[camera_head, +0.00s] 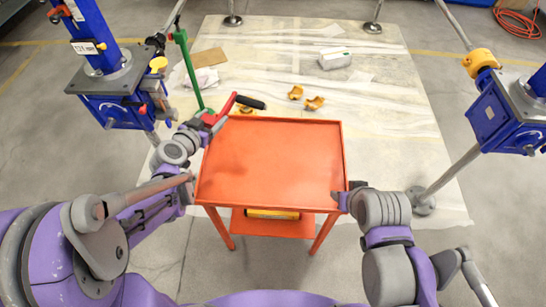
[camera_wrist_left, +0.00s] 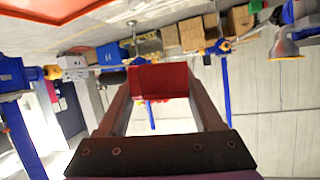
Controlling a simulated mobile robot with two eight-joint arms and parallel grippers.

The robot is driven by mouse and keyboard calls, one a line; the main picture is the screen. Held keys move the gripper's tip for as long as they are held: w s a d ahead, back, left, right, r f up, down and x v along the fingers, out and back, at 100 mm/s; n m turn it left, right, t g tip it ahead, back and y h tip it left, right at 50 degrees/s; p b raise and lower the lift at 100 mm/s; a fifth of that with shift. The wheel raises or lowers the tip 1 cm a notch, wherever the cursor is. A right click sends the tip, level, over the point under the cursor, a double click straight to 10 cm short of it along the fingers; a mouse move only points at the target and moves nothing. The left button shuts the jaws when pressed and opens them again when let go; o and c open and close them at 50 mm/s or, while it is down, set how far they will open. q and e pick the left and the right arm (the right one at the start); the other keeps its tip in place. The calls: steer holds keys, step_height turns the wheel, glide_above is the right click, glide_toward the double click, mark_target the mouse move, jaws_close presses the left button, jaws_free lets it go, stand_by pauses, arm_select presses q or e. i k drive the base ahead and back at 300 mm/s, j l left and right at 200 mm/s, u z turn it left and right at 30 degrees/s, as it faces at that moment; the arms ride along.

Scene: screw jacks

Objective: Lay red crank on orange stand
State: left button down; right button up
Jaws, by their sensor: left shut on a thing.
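The red crank (camera_head: 224,108), with a black handle, is in my left gripper (camera_head: 207,122) above the far left corner of the orange stand (camera_head: 270,165). In the left wrist view the red part of the crank (camera_wrist_left: 160,80) fills the space between my left fingers (camera_wrist_left: 160,95). A corner of the orange stand (camera_wrist_left: 45,10) shows at the top left there. The stand's top is a bare tray with a raised rim. My right gripper (camera_head: 343,198) is at the stand's right rim near the front corner; its fingers are too small and dark to read.
A green crank (camera_head: 188,70) hangs by the blue jack (camera_head: 110,85) at the left. Another blue jack (camera_head: 500,110) stands at the right. Yellow pieces (camera_head: 314,103), a white box (camera_head: 335,59) and cardboard (camera_head: 207,58) lie on the floor sheet (camera_head: 400,105) behind the stand.

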mark_target(261, 165)
steer(key=l+u, duration=0.5)
steer(key=l, duration=0.15)
steer(key=k+l+u, duration=0.1)
steer(key=l+u, duration=0.4)
steer(key=l, duration=0.15)
